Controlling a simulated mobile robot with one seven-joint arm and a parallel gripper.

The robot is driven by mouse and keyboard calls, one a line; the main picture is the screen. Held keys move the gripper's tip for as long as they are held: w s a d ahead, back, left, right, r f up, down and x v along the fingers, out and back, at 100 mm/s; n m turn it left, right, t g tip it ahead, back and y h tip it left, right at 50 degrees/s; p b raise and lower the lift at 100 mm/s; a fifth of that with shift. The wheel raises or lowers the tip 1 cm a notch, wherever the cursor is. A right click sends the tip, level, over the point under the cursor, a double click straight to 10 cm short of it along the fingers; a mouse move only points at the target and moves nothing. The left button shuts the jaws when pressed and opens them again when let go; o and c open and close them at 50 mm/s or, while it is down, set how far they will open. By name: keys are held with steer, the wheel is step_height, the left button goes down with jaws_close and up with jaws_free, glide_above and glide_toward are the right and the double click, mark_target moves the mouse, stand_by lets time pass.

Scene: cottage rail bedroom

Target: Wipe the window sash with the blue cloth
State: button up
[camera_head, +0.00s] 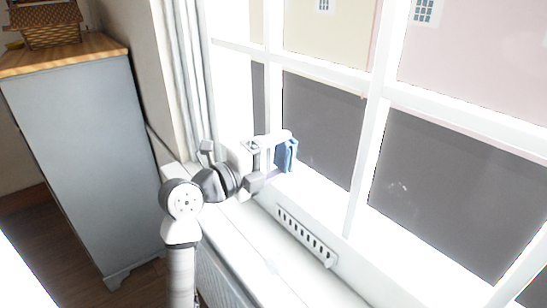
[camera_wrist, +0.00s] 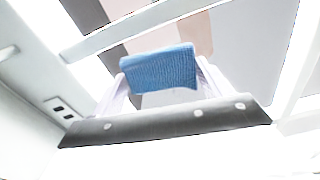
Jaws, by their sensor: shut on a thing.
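The blue cloth (camera_head: 286,154) is held between the fingers of my gripper (camera_head: 275,152), in front of the lower window panes. In the wrist view the cloth (camera_wrist: 158,70) is a folded blue pad, with a pale finger of my gripper (camera_wrist: 160,88) on either side. The white window sash (camera_head: 366,130) has several bars and panes and fills the right of the head view. Its bars also show behind the cloth in the wrist view (camera_wrist: 130,32). I cannot tell whether the cloth touches the sash.
A white sill (camera_head: 290,270) with a slotted vent strip (camera_head: 306,236) runs below the window. A grey cabinet (camera_head: 85,150) with a wooden top stands at left, bearing a wicker basket (camera_head: 45,25). A pale curtain (camera_head: 188,75) hangs left of the window.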

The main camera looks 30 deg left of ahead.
mark_target(302, 159)
steer(key=shift+s+d, duration=0.35)
steer(key=shift+d, duration=0.55)
steer(key=shift+s+d, duration=0.35)
steer(key=shift+d, duration=0.55)
steer(key=shift+w+d, duration=0.15)
steer(key=shift+w+a, duration=0.25)
steer(key=shift+a, duration=0.35)
steer(key=shift+w+a, duration=0.25)
steer(key=shift+a, duration=0.4)
steer(key=shift+w+a, duration=0.25)
steer(key=shift+a, duration=0.35)
steer(key=shift+s+a+f, duration=0.1)
steer(key=shift+s+a, duration=0.1)
steer(key=shift+s, duration=0.2)
steer(key=shift+b+v, duration=0.35)
steer(key=shift+v, duration=2.2)
